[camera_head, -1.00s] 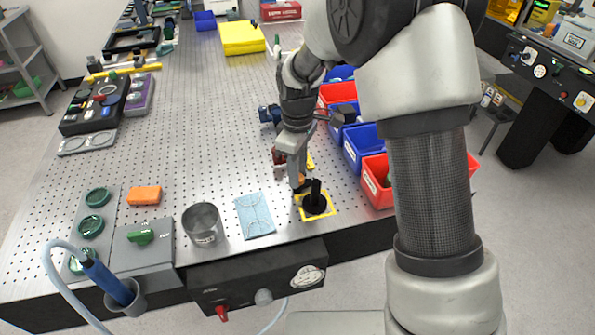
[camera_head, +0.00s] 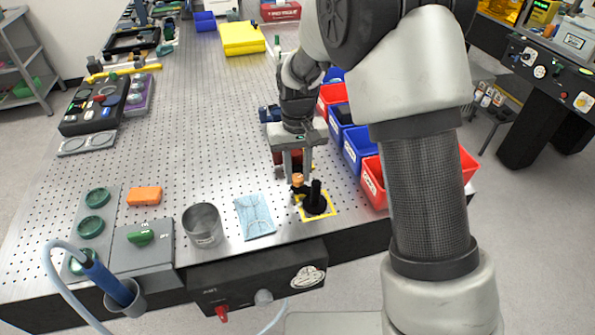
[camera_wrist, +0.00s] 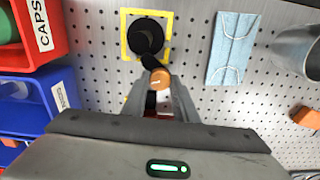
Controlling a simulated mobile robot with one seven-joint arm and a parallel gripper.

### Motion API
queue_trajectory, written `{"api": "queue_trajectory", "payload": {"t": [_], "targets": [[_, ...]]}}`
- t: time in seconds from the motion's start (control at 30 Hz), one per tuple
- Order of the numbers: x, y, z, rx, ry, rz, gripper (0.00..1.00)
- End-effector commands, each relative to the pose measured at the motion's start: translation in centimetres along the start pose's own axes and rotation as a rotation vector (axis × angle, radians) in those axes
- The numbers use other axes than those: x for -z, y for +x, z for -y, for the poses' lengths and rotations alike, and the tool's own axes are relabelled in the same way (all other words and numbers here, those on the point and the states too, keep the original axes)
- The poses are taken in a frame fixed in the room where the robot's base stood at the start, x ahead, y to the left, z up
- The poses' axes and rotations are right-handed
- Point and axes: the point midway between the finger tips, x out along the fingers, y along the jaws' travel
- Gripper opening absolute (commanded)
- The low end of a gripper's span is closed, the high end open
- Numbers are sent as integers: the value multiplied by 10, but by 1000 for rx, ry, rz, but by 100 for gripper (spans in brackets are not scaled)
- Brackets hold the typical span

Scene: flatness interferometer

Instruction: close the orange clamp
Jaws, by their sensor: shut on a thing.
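The orange clamp (camera_wrist: 161,79) is a small orange knob on a black arm, beside a black post (camera_wrist: 146,38) inside a yellow square outline (camera_wrist: 126,52). In the head view the orange clamp (camera_head: 297,179) shows just left of the black post (camera_head: 316,198). My gripper (camera_wrist: 160,88) has its two fingers on either side of the orange knob and is shut on it; in the head view my gripper (camera_head: 297,176) points down at it. The lower part of the clamp is partly hidden by the fingers.
Red bins (camera_head: 373,182) and blue bins (camera_head: 361,147) stand close to the right.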

Motion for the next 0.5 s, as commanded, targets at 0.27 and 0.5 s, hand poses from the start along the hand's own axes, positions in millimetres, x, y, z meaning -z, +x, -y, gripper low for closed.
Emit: {"api": "queue_trajectory", "payload": {"t": [0.27,0.5], "targets": [[1,-1,0,0,185,-3,4],[1,-1,0,1,275,-4,4]]}}
